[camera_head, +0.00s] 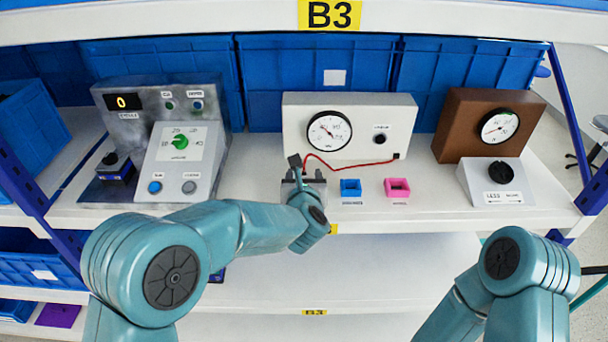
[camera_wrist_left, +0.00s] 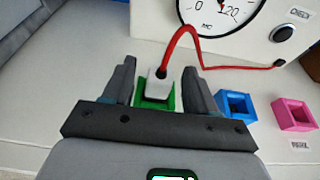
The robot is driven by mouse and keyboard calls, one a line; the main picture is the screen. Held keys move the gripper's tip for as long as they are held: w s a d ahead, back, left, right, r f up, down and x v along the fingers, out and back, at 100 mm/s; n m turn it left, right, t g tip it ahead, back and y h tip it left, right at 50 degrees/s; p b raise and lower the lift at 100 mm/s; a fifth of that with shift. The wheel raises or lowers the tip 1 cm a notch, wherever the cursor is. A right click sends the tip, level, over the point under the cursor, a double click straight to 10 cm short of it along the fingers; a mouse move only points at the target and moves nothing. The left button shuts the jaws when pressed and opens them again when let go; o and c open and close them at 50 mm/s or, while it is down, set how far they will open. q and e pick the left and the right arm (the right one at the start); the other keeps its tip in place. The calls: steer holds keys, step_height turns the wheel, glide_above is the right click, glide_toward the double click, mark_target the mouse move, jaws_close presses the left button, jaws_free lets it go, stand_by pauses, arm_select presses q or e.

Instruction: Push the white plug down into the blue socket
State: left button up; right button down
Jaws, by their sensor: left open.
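The white plug (camera_wrist_left: 161,84), with a red cable from its top, stands in a green socket (camera_wrist_left: 154,102) in the left wrist view. How deep it sits I cannot tell. My left gripper (camera_wrist_left: 160,68) is open, with one finger on each side of the plug and gaps between. In the head view my left gripper (camera_head: 303,177) hides most of the plug and the green socket. The blue socket (camera_head: 351,188) is empty, just right of the gripper; it also shows in the left wrist view (camera_wrist_left: 236,106). My right gripper is out of view.
A pink socket (camera_head: 397,188) stands right of the blue one. Behind is a white gauge box (camera_head: 350,115), where the red cable (camera_head: 350,166) ends. A grey control panel (camera_head: 160,140) stands left, a brown gauge box (camera_head: 490,124) right. The shelf front is clear.

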arm_select(q)
steer(key=shift+w+f, duration=0.15)
steer(key=shift+w, duration=0.25)
steer(key=shift+s, duration=0.1)
steer(key=shift+c, duration=0.6)
steer(key=c, duration=0.9)
steer(key=shift+c, duration=0.2)
